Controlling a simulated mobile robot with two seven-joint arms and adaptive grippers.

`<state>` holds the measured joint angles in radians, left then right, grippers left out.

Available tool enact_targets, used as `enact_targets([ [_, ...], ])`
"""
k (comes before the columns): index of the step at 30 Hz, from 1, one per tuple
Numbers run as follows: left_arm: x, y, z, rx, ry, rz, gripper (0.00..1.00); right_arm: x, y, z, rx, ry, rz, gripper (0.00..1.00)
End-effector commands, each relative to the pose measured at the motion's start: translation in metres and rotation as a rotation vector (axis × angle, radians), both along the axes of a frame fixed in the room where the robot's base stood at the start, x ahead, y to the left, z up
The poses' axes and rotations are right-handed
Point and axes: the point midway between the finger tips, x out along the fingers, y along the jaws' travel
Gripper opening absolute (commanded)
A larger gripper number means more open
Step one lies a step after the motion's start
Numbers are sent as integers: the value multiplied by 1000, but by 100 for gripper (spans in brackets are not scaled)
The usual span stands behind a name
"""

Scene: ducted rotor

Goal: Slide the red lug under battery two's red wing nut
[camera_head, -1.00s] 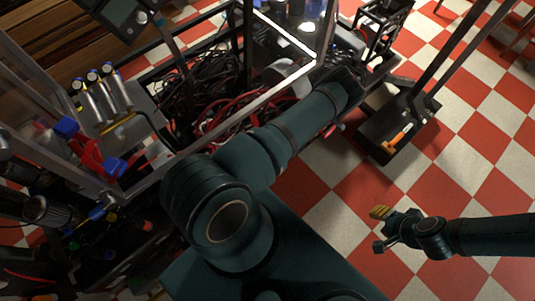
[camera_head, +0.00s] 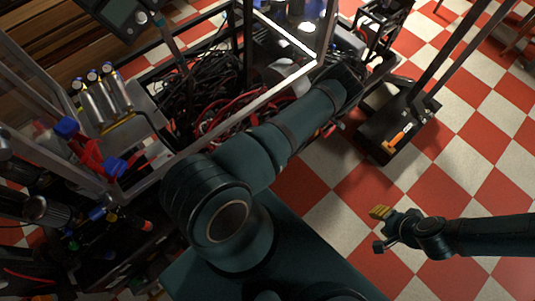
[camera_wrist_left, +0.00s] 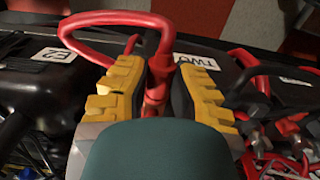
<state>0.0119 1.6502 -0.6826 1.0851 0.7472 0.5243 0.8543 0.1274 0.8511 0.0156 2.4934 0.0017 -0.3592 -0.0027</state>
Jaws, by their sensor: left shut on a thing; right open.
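In the left wrist view, my left gripper (camera_wrist_left: 158,88) has its yellow fingers shut on a thick red cable (camera_wrist_left: 110,18) with a red sleeve at its end. The cable loops up and left from the fingers. They are over a black battery case (camera_wrist_left: 230,65) with a white "TWO" label (camera_wrist_left: 195,62) just right of the fingers. The lug's tip is hidden by the fingers and hand. I cannot make out the red wing nut for certain. In the head view the left fingers are hidden behind my arm. My right gripper (camera_head: 379,226) is open and empty over the checkered floor.
In the left wrist view, several red fittings and cables (camera_wrist_left: 285,130) crowd the right side. An "E2" label (camera_wrist_left: 55,54) marks the left side. In the head view, a metal frame (camera_head: 262,97) with tangled cables surrounds the work area.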

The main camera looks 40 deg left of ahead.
Motion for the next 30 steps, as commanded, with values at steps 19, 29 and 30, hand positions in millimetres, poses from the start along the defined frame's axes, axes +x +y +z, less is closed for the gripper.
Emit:
enact_targets([
  [19,1,9,0,0,-1,-1,0,0,0,0,0,0,0,37],
  [29,1,16,0,0,0,-1,0,0,0,0,0,0,0,37],
  [30,2,17,0,0,0,-1,0,0,0,0,0,0,0,37],
])
